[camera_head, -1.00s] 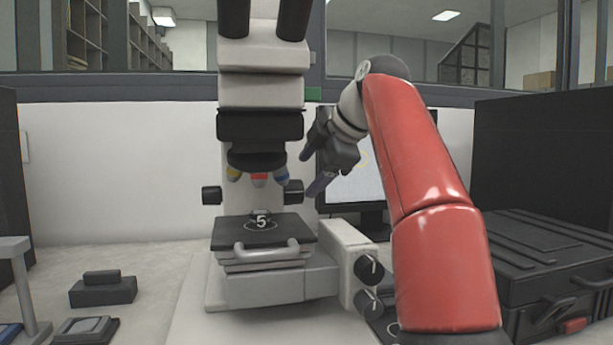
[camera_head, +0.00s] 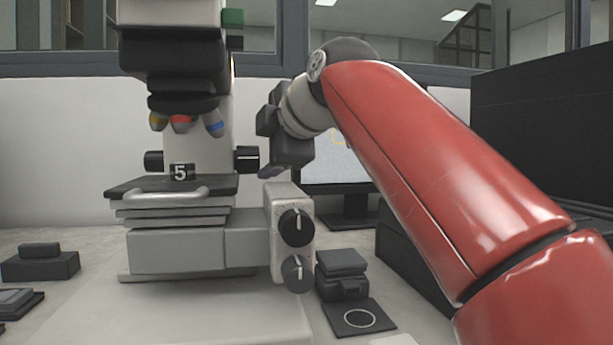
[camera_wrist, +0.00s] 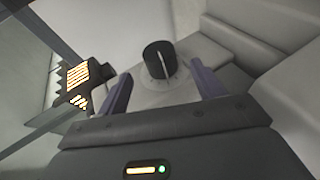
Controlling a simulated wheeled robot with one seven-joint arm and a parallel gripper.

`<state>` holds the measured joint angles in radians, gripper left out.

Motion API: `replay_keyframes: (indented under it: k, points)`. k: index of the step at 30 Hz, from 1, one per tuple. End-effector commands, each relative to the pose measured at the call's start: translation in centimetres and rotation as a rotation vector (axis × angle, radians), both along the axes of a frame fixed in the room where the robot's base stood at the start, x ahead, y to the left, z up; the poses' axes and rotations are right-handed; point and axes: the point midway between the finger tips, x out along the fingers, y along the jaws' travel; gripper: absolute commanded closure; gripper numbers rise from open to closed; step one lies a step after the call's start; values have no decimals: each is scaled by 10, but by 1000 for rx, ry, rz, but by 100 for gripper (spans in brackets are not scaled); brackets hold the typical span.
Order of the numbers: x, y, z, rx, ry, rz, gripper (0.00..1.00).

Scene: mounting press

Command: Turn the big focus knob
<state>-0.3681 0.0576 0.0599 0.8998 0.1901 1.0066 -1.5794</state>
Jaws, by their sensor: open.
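The microscope (camera_head: 175,60) stands left of centre. Its front control box has an upper black dial (camera_head: 296,227) with a white pointer and a slightly smaller dark dial (camera_head: 297,272) below. Another black knob (camera_head: 247,159) sticks out from the right of the column. My gripper (camera_head: 272,172) hangs just right of that knob, above and behind the control box, its fingers partly hidden. In the wrist view my gripper (camera_wrist: 165,90) is open and empty, and a black knob with white marks (camera_wrist: 158,61) stands beyond and between the fingertips, apparently untouched. I cannot tell which knob this is.
The stage (camera_head: 125,187) carries a piece marked 5. A dark block (camera_head: 341,262) and a ring-marked pad (camera_head: 356,318) lie right of the control box. A monitor (camera_head: 335,170) stands behind my gripper. A black case and my red arm fill the right side.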

Motion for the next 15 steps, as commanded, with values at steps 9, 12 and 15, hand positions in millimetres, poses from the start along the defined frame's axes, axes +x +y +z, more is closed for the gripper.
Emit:
replay_keyframes:
  k: [9, 12, 15]
  points:
    - [19, 25, -11, 5, -11, 12, 32]
    - [32, 33, -17, 5, -12, 11, 32]
    - [43, 40, -22, 5, -12, 10, 32]
